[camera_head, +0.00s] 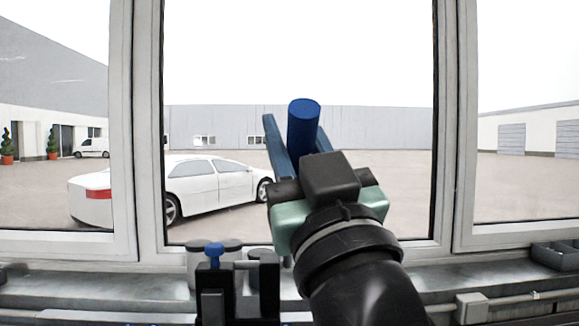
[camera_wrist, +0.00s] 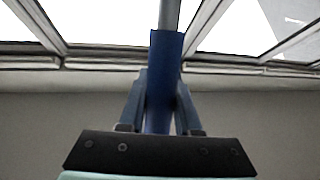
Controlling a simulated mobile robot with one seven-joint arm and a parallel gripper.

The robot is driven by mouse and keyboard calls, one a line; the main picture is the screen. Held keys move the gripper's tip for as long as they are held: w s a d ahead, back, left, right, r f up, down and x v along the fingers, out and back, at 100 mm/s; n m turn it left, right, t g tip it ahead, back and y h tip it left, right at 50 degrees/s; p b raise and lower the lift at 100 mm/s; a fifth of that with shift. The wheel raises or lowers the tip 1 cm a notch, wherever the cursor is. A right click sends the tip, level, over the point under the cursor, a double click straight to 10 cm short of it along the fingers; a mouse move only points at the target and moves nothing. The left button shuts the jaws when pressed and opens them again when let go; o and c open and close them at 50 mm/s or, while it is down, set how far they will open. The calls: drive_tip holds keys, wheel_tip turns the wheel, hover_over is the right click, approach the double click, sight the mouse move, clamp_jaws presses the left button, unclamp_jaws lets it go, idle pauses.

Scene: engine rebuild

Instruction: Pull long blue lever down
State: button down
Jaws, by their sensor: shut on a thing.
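The long blue lever (camera_head: 303,115) stands up in the head view, with its round blue end at the top. In the wrist view the lever's blue grip (camera_wrist: 166,60) runs up the middle, and a grey rod extends from it at the top edge. My gripper (camera_head: 296,140) is shut on the blue grip, with one blue finger on each side. The fingers also flank it in the wrist view (camera_wrist: 160,85). My wrist and arm hide the lower part of the lever in the head view.
A black fixture (camera_head: 211,292) with a small blue knob (camera_head: 214,250) stands left of my arm. Grey round containers (camera_head: 228,246) are behind it. A dark tray (camera_head: 557,254) sits on the sill at the right. Windows stand behind, with a white car outside.

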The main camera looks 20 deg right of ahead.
drive_tip(key=s+a+f+n+t+y+b, duration=0.1)
drive_tip(key=s+f+b, duration=0.3)
drive_tip(key=b, duration=0.4)
drive_tip(key=shift+f+n+t, duration=0.4)
drive_tip(key=shift+f+t, duration=0.2)
drive_tip(key=shift+t, duration=0.2)
drive_tip(key=shift+s+a, duration=0.1)
drive_tip(key=shift+s, duration=0.05)
